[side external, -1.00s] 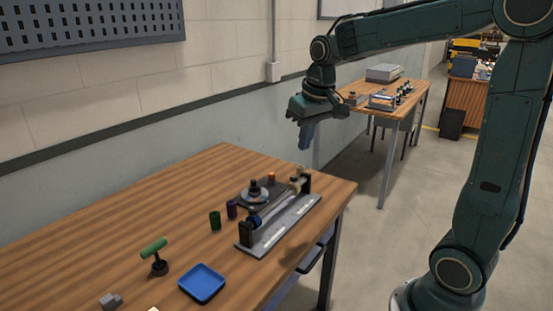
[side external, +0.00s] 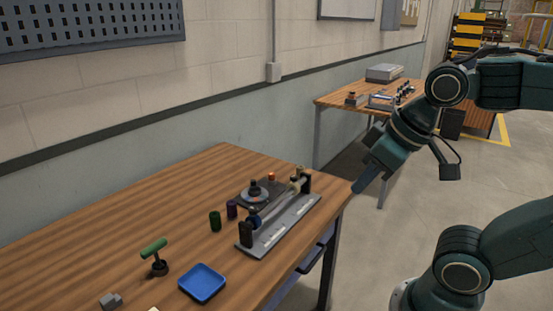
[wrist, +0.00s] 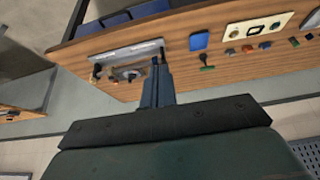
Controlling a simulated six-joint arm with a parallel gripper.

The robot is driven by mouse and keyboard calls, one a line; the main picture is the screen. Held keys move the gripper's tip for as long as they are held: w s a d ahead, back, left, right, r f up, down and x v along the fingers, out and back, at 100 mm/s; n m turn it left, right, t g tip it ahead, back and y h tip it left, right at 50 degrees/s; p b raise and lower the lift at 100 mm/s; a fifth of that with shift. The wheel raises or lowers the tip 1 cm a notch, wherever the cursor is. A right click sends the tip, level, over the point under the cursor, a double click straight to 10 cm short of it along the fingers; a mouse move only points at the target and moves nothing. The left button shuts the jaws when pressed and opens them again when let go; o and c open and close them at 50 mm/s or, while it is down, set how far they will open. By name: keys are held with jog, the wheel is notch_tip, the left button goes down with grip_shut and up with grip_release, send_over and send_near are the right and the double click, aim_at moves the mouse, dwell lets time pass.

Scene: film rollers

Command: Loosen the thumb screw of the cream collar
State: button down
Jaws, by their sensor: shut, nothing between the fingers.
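The cream collar (side external: 296,184) sits near the far end of a light shaft on a grey fixture (side external: 285,228) at the table's right edge. Its thumb screw is too small to make out. The fixture also shows in the wrist view (wrist: 125,51), where the collar is not clear. My gripper (side external: 360,187) is shut and empty, just right of the table's far right corner, tilted down and left, apart from the fixture. In the wrist view its fingers (wrist: 157,68) are together, pointing at the table.
A blue collar (side external: 255,221) is near the shaft's near end. Green (side external: 215,221) and purple (side external: 232,209) cylinders stand left of the fixture. A green-handled tool (side external: 154,249) and a blue tray (side external: 201,283) are nearer. A round part (side external: 254,193) lies behind.

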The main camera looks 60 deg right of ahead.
jog(key=shift+s+a+f, duration=0.1)
jog(key=shift+s+f, duration=0.05)
jog(key=shift+s, duration=0.15)
jog(key=c, duration=1.7)
grip_release()
jog(key=o, duration=0.4)
jog(key=shift+w, duration=0.15)
jog(key=shift+c, duration=0.2)
jog(key=shift+o, duration=0.7)
jog(key=shift+w+d+r, duration=0.25)
jog(key=shift+w, duration=0.05)
jog(key=w+d+r+m+g+h, duration=0.1)
jog(key=w+d+m, duration=0.4)
jog(key=w, duration=0.3)
jog(key=w+d+r+m+g+h, duration=0.15)
jog(key=w+d+m, duration=0.25)
jog(key=w, duration=0.5)
jog(key=w+d+f+m+g+h, duration=0.2)
jog(key=w+d+f+m+g, duration=0.1)
jog(key=w+d+f+m, duration=0.6)
jog(key=w+d+f, duration=0.1)
jog(key=w+d, duration=0.1)
jog(key=w, duration=0.2)
jog(key=shift+w+d+f, duration=0.2)
jog(key=shift+d+f, duration=0.15)
jog(key=shift+d, duration=0.05)
